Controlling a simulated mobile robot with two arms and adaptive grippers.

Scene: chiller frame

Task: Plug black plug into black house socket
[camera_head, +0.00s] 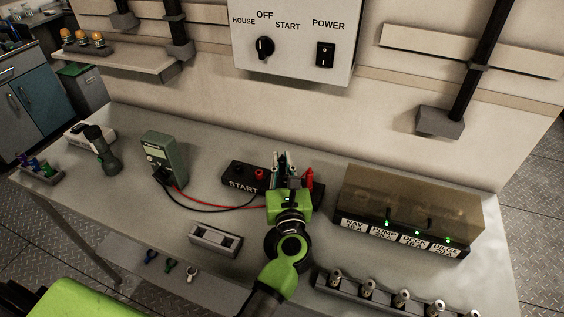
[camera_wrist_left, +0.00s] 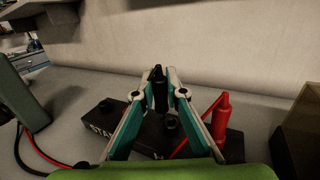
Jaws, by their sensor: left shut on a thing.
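My left gripper (camera_head: 283,163) is over the black house socket box (camera_head: 319,194), which it largely hides in the head view. In the left wrist view its two fingers (camera_wrist_left: 160,92) are shut on the black plug (camera_wrist_left: 159,82), held upright. A black socket (camera_wrist_left: 172,122) shows on the box between the fingers, below and slightly right of the plug. The plug looks apart from it, though the exact gap is hard to tell. A red plug (camera_head: 309,179) stands upright at the box's right side, also seen in the left wrist view (camera_wrist_left: 220,122). My right gripper is out of view.
The START box (camera_head: 244,184) with a red socket stands left of the gripper. A green meter (camera_head: 163,158) has red and black leads across the bench. A brown-covered breaker box (camera_head: 415,205) stands at right. A grey holder (camera_head: 215,241) lies in front.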

